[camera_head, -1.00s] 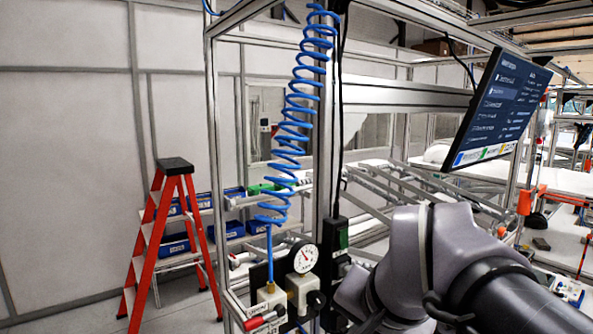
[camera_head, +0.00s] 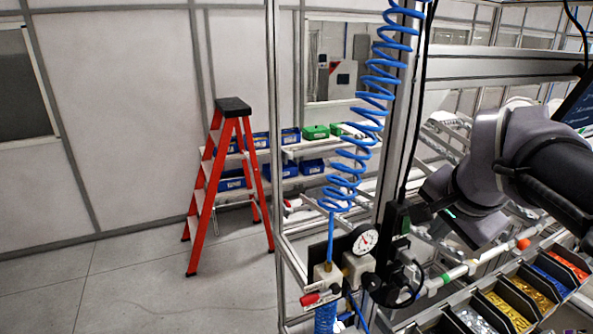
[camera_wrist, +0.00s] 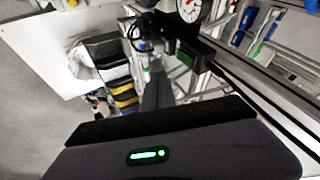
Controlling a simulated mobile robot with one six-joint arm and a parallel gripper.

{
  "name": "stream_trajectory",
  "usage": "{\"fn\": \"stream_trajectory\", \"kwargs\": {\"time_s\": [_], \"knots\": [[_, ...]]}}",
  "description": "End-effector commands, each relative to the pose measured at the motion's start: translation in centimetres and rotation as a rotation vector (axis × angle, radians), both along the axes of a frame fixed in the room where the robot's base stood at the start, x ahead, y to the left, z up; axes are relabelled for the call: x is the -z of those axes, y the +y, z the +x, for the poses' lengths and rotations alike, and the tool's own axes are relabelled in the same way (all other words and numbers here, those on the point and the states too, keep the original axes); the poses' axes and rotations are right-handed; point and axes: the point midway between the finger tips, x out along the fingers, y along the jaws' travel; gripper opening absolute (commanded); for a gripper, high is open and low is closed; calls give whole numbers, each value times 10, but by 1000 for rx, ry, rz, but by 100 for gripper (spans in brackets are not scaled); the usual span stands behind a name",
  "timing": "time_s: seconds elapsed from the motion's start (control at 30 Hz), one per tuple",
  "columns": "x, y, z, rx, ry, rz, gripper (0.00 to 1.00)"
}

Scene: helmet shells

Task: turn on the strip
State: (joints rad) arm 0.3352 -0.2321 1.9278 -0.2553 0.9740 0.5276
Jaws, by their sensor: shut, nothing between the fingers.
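What looks like the strip (camera_head: 392,232), a narrow black box with a green patch, is mounted upright on the aluminium post. It also shows in the wrist view (camera_wrist: 198,54), with the green patch partly in sight. I cannot make out its switch or whether it is lit. My gripper (camera_wrist: 156,72) is shut and empty, its fingers pointing towards the strip and the dark fittings. In the head view my arm comes in from the right, and the gripper end is just right of the strip, apparently apart from it. The fingertips are hard to make out there.
A pressure gauge (camera_head: 365,239) with valves and a coiled blue hose (camera_head: 352,160) sits left of the strip. A black cable hangs down the post. Bins of parts (camera_head: 505,310) stand at lower right. A red stepladder (camera_head: 228,175) stands on open floor at left.

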Motion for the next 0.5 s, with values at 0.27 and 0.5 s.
{"fn": "stream_trajectory", "kwargs": {"time_s": [0.27,0.5], "knots": [[47,-9,34,-1,3,1,0],[48,2,63,-1,1,0,0]]}}
